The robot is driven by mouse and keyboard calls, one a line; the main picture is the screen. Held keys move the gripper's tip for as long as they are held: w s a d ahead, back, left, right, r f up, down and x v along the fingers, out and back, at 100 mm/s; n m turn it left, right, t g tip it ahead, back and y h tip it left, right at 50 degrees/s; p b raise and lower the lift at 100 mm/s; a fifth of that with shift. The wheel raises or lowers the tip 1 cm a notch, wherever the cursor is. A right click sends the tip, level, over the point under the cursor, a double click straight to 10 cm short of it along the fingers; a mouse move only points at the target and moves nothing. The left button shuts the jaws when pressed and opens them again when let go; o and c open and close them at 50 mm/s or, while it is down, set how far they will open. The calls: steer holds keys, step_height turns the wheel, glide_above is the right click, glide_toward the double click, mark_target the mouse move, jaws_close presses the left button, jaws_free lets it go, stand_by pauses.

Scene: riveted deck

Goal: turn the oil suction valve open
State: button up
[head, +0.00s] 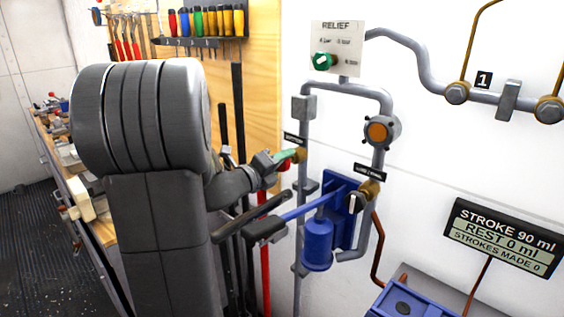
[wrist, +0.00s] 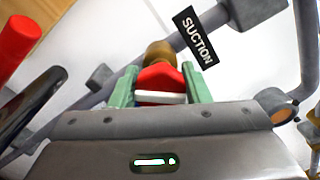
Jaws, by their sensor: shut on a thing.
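The suction valve has a brass body (head: 301,155) on a grey pipe, and its black SUCTION label (head: 295,140) is just above. In the wrist view the SUCTION label (wrist: 195,37) is beside the brass body (wrist: 160,53) and the red valve handle (wrist: 162,77). My gripper (wrist: 160,88) has its green fingers on both sides of the red handle and is shut on it. In the head view my gripper (head: 287,156) reaches the valve from the left. Part of the handle is hidden there by the fingers.
A blue pump (head: 317,246) with a blue lever (head: 305,207) stands below right of the valve. A RELIEF panel (head: 337,48) with a green knob is above. A display (head: 503,238) reads REST 0 ml, STROKES MADE 0. Red-handled tools hang close behind my gripper.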

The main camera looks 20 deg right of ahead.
steer(key=n+p, duration=0.1)
steer(key=n, duration=0.3)
steer(key=shift+f+n+p, duration=0.15)
steer(key=shift+n+p, duration=0.6)
steer(key=shift+n, duration=1.45)
steer(key=o, duration=1)
steer(key=shift+c, duration=0.2)
steer(key=shift+o, duration=0.2)
steer(key=b+v, duration=0.1)
steer(key=v, duration=1.3)
steer(key=shift+b, duration=0.4)
steer(key=shift+d, duration=0.15)
